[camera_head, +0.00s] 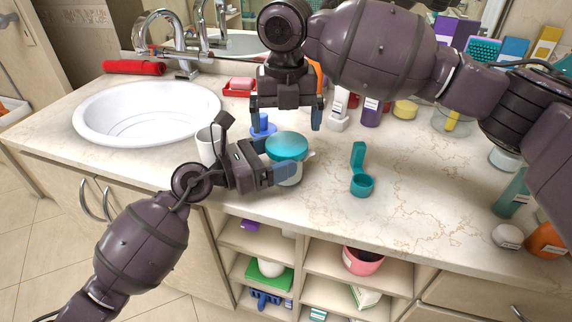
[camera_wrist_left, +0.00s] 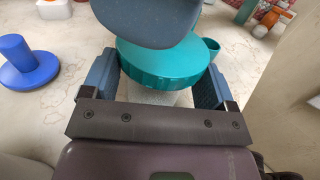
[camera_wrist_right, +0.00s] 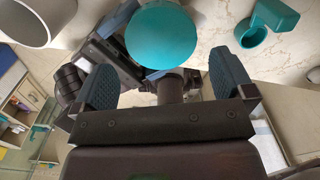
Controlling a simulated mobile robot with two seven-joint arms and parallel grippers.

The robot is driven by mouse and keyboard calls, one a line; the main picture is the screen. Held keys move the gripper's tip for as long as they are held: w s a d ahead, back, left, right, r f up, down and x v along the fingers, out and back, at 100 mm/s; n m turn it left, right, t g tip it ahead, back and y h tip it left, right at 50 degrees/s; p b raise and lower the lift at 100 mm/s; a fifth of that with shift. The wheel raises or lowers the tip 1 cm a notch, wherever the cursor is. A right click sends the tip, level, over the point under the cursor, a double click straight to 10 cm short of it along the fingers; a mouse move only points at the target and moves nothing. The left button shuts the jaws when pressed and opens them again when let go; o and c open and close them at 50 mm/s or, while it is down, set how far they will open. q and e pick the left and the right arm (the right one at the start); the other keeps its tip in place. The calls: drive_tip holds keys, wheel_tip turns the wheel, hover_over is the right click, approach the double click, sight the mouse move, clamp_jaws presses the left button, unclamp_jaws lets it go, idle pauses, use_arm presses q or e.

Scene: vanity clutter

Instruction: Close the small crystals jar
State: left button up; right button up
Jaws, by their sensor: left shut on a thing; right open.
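The small crystals jar has a pale body (camera_wrist_left: 155,97) and a wide teal lid (camera_head: 287,146). The lid lies on top of the body; I cannot tell whether it is fully seated. My left gripper (camera_head: 284,171) is shut on the jar body from the side, with one finger on each side just under the lid in the left wrist view. My right gripper (camera_head: 286,116) is open and empty, pointing down above and slightly behind the lid. In the right wrist view the lid (camera_wrist_right: 160,38) shows beyond its fingers, apart from them. The gripped body is mostly hidden in the head view.
A teal container with a raised flap (camera_head: 361,184) stands to the right. The sink (camera_head: 146,112) is at left. The front right counter is mostly clear.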

sight(286, 143)
drive_tip(key=shift+r+n, duration=1.75)
drive_tip(key=shift+n, duration=0.55)
drive_tip(key=shift+f, duration=0.1)
drive_tip(key=shift+f, duration=3.95)
drive_tip(key=shift+d, duration=0.1)
drive_tip(key=c, duration=0.8)
drive_tip(key=shift+o, duration=0.2)
drive_tip(key=shift+m, duration=1.6)
